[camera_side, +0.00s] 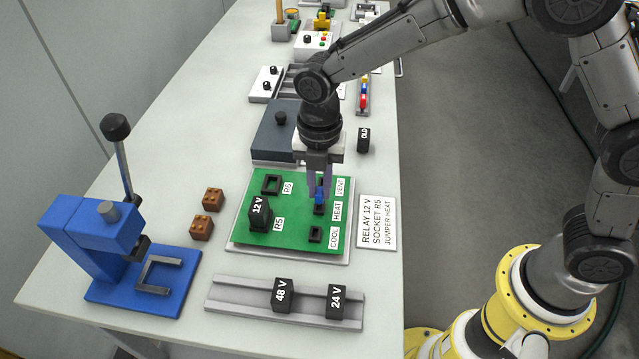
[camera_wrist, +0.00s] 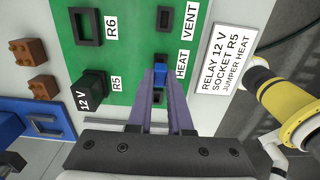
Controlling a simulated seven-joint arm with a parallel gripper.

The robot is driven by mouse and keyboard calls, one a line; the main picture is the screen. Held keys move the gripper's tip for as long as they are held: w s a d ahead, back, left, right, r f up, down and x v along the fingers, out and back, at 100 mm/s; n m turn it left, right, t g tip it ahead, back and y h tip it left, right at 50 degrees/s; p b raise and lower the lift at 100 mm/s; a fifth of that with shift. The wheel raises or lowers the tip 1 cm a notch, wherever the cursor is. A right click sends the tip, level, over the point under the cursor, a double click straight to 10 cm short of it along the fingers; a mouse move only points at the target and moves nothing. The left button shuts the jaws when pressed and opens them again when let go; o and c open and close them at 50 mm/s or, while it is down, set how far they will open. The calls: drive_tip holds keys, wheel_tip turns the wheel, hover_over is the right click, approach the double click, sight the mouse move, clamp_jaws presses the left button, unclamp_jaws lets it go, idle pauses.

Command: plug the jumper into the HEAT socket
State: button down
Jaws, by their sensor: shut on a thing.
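My gripper (camera_side: 319,190) is shut on the small blue jumper (camera_side: 319,197), over the green board (camera_side: 290,237). In the wrist view the jumper (camera_wrist: 160,72) is between my fingertips, right at the HEAT socket (camera_wrist: 161,59), beside the HEAT label (camera_wrist: 182,65). I cannot tell how deep the jumper sits in the socket. The VENT socket (camera_wrist: 164,18) is empty. The COOL socket (camera_side: 315,234) is empty in the side view. A black 12 V relay (camera_side: 259,212) stands in socket R5. The R6 socket (camera_side: 271,184) is empty.
A card (camera_side: 377,222) reads relay 12 V, socket R5, jumper HEAT. A rail (camera_side: 240,294) in front holds the 48 V (camera_side: 283,295) and 24 V (camera_side: 336,302) relays. A blue press (camera_side: 100,235) and two brown blocks (camera_side: 213,198) stand left. An OLD relay (camera_side: 363,140) is behind.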

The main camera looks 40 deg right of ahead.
sight(320, 190)
drive_tip(key=shift+f, duration=1)
drive_tip(key=c, duration=0.8)
unclamp_jaws()
drive_tip(key=shift+o, duration=0.2)
wheel_tip(320, 190, up, 14)
drive_tip(key=shift+d, duration=0.1)
